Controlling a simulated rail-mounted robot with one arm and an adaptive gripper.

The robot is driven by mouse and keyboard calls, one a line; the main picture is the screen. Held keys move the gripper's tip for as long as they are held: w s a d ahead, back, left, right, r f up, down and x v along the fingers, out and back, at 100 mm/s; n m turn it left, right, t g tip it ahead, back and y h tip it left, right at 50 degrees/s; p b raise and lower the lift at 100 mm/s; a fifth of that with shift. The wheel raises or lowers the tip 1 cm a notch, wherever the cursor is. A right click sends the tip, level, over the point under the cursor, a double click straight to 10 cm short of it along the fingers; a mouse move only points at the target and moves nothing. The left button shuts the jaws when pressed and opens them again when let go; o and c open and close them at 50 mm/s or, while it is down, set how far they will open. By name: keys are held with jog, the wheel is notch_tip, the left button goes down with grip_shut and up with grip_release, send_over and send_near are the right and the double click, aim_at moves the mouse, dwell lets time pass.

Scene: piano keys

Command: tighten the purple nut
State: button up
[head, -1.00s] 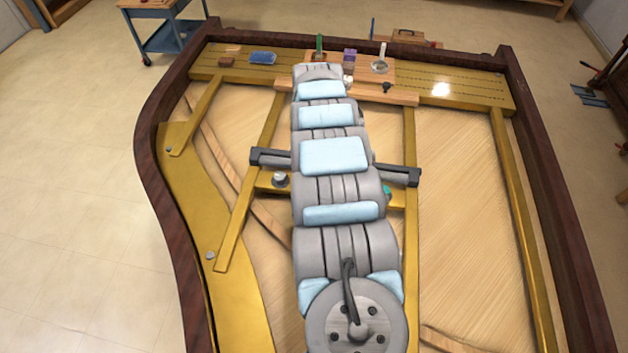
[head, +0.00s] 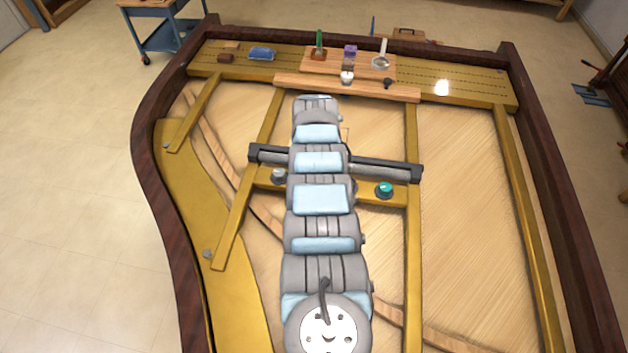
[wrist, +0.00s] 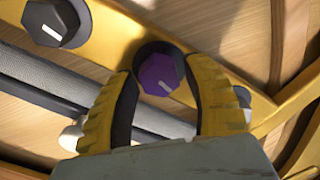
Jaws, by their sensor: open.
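The purple nut (wrist: 160,75), a faceted cap with a white mark on a dark round base, shows in the wrist view on a yellow bar. My gripper (wrist: 159,69) is open, with one yellow ribbed finger on each side of the nut. I cannot tell whether either finger touches it. In the head view the nut and my gripper are hidden behind my arm.
Another dark knob (wrist: 57,22) sits on the yellow bar in the wrist view. A wooden tool board (head: 335,62) lies at the back.

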jog(key=shift+f, duration=0.45)
grip_shut()
